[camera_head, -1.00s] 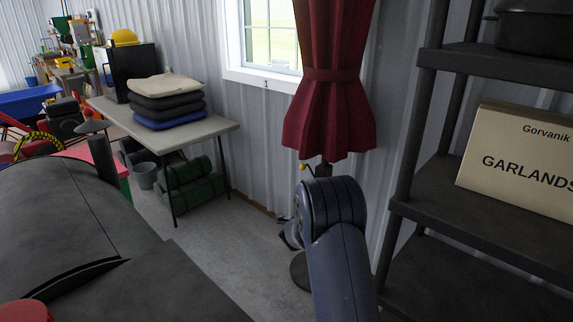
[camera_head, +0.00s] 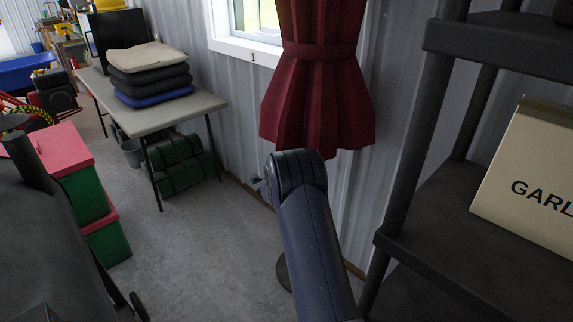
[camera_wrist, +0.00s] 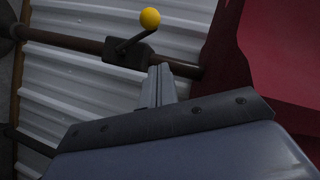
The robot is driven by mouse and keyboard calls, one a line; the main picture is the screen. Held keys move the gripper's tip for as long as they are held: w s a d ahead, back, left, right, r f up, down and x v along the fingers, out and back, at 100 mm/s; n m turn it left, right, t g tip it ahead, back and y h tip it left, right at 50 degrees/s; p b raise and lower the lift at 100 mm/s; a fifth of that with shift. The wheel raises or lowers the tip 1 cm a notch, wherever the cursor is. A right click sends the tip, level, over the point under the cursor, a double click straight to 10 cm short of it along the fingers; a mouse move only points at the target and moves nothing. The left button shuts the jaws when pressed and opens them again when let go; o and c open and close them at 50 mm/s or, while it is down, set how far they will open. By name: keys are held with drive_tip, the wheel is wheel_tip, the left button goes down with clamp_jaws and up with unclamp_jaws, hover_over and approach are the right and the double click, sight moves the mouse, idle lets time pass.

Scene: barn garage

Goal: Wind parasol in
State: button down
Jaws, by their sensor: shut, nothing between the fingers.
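The parasol's red canopy (camera_head: 318,90) hangs folded with a band around it, before the wall; it also shows in the wrist view (camera_wrist: 285,50). Its brown pole (camera_wrist: 75,40) crosses the upper wrist view and carries a dark crank housing (camera_wrist: 122,53). A bent crank handle rises from the housing to a yellow knob (camera_wrist: 150,18). My gripper (camera_wrist: 162,75) is shut and empty, its tips close beside the pole and housing; contact cannot be told. In the head view my arm hides the crank and most of the pole; part of the parasol base (camera_head: 283,272) shows.
A dark shelf (camera_head: 410,215) with a garlands box (camera_head: 530,180) stands close on the right. A table (camera_head: 165,112) with stacked cushions (camera_head: 150,75) stands left, green rolls (camera_head: 180,170) beneath. Red-lidded green boxes (camera_head: 85,185) are further left. Floor (camera_head: 205,240) between is clear.

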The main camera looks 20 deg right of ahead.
drive_tip(key=w+d+f+p, duration=0.1)
drive_tip(key=w+f, duration=0.1)
drive_tip(key=w, duration=0.4)
drive_tip(key=shift+d+f, duration=0.3)
drive_tip(key=shift+f, duration=0.1)
